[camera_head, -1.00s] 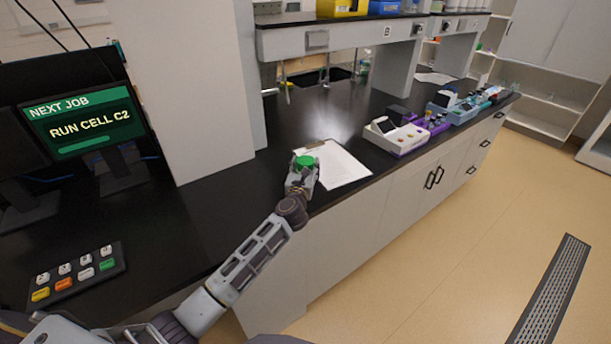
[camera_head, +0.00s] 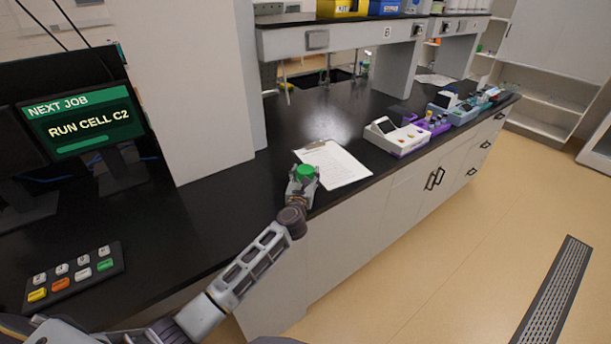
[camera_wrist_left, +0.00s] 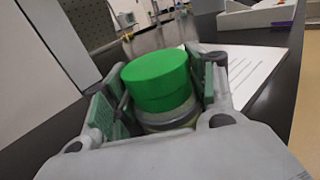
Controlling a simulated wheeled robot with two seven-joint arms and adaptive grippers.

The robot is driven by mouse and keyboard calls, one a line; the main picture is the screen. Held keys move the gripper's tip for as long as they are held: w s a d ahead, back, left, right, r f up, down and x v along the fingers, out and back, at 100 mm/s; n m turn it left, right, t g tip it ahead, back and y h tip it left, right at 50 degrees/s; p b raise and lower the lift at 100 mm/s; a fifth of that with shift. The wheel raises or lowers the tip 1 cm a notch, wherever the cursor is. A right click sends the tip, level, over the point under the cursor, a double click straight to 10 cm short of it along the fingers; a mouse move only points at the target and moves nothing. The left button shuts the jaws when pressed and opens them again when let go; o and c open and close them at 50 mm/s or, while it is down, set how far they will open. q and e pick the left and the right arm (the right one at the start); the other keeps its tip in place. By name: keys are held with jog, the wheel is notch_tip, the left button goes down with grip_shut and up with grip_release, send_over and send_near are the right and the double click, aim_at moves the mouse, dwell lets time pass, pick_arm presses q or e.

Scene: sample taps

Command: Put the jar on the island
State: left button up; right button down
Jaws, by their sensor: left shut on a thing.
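The jar has a green lid (camera_head: 306,173), and in the left wrist view the jar (camera_wrist_left: 157,82) sits between the fingers with the lid on top. My left gripper (camera_head: 303,180) is shut on the jar, over the front part of the black island top (camera_head: 215,205). The lower part of the jar is hidden by the gripper, so I cannot tell whether it touches the surface. The jar looks roughly upright. My right gripper is not in view.
A clipboard with white paper (camera_head: 337,165) lies right beside the jar. A white device (camera_head: 393,137) and several small items stand farther right along the counter. A monitor (camera_head: 80,122) and a button panel (camera_head: 75,275) are at the left. Dark bare counter lies left of the gripper.

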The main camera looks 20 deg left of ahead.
pick_arm(q)
jog(key=o, duration=1.1)
jog(key=shift+s+d, duration=0.25)
jog(key=shift+s, duration=1.75)
jog(key=shift+s+d, duration=0.25)
jog(key=shift+s, duration=1.7)
jog(key=shift+s+d, duration=0.25)
jog(key=shift+s, duration=1.75)
